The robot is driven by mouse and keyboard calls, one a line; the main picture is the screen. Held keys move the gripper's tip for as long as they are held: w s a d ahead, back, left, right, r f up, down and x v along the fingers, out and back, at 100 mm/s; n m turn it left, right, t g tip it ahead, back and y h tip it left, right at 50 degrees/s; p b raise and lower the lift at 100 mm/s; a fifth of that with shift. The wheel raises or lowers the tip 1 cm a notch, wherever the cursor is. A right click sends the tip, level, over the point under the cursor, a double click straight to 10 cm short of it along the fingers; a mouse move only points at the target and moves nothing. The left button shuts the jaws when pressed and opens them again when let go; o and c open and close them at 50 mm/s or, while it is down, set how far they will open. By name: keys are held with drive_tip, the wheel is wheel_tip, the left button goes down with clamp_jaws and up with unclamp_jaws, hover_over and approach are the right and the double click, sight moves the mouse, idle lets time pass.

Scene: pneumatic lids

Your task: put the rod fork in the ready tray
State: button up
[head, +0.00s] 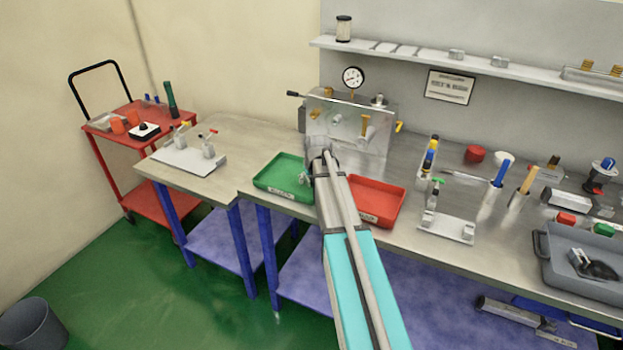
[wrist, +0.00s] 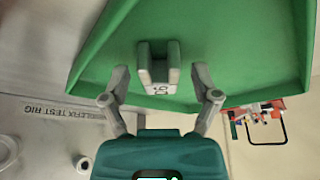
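The green tray (head: 268,180) stands at the front of the bench, with a small label on its front that I cannot read. It fills much of the wrist view (wrist: 230,75). The rod fork (wrist: 158,68), a grey two-pronged piece with a pale marked face, shows against the tray's green floor. My gripper (wrist: 158,82) is open, with one finger on each side of the fork and a visible gap on both sides. I cannot tell whether the fork rests on the tray floor. In the head view my gripper (head: 306,178) is at the green tray's right side; the fork is not clear there.
A red tray (head: 385,195) stands just right, partly behind my arm. A metal test rig (head: 375,115) with a gauge stands behind. A fixture plate (head: 447,226) and tool holders lie to the right; a grey bin (head: 560,270) is at the far right. A red trolley (head: 115,150) stands left.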

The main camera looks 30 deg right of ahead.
drive_tip(key=shift+r, duration=0.2)
drive_tip(key=p+v, duration=1.1)
drive_tip(key=v, duration=0.1)
idle(0.7)
drive_tip(key=shift+w, duration=0.1)
idle(0.5)
drive_tip(key=s+a+f+n+g, duration=0.1)
drive_tip(key=s+a+g, duration=0.3)
drive_tip(key=s+a, duration=1.6)
drive_tip(key=shift+s+a+f+g+y, duration=0.2)
drive_tip(key=shift+s+a+g+y, duration=0.1)
drive_tip(key=shift+a, duration=0.9)
